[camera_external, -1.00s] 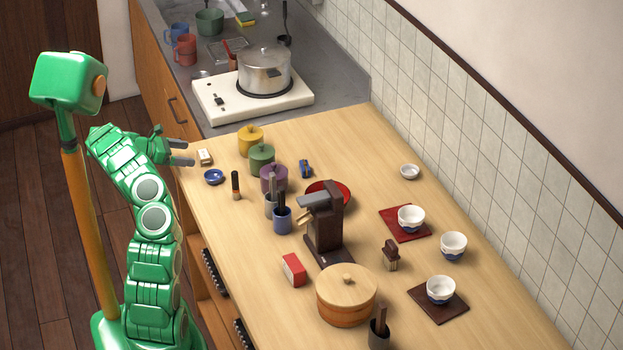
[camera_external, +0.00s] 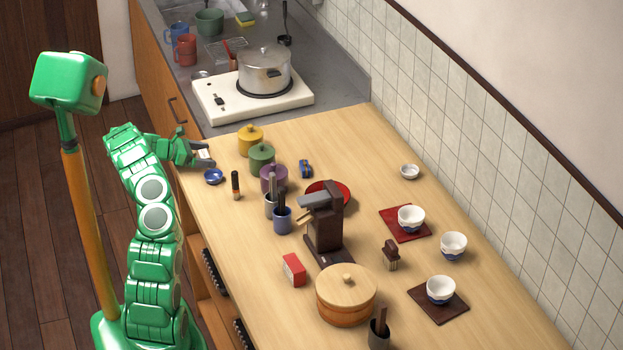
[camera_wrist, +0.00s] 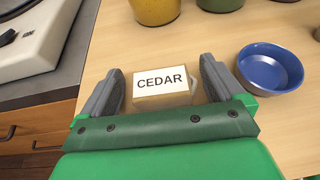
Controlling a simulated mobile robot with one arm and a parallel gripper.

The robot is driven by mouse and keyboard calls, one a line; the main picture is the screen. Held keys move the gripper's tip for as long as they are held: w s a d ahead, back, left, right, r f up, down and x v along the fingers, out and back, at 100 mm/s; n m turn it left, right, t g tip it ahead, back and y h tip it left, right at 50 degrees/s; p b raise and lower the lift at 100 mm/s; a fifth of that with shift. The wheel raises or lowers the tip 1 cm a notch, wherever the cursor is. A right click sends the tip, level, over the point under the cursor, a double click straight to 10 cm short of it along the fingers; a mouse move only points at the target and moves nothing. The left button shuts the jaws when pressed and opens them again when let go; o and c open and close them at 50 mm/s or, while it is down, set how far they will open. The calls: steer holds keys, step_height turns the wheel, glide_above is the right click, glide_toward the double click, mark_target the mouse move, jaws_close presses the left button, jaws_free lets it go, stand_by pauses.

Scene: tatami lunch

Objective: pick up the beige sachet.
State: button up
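The beige sachet (camera_wrist: 163,84) is a small box-shaped packet with a pale top lettered CEDAR and tan sides. It lies on the table near its left edge; the external view shows it small and partly covered (camera_external: 204,154). My gripper (camera_wrist: 161,65) is open, with one grey finger on each side of the sachet. In the wrist view a narrow gap shows between each finger and the sachet. In the external view my gripper (camera_external: 209,155) is low at the table's left edge.
A blue dish (camera_wrist: 270,68) stands just right of my right finger. Yellow (camera_external: 250,139), green (camera_external: 262,157) and purple (camera_external: 273,178) lidded pots stand beyond. A white stove (camera_external: 210,103) is on the counter behind. The table's edge and drawers (camera_wrist: 30,130) lie to the left.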

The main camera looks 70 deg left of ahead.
mark_target(204, 154)
steer(key=c, duration=1)
steer(key=shift+o, duration=0.2)
steer(key=shift+r, duration=0.1)
steer(key=shift+r, duration=0.25)
step_height(204, 154, up, 3)
steer(key=shift+d+f, duration=0.1)
steer(key=s+d+r, duration=0.6)
steer(key=d+r, duration=0.3)
steer(key=d, duration=0.3)
steer(key=shift+s+r, duration=0.25)
steer(key=shift+s, duration=0.05)
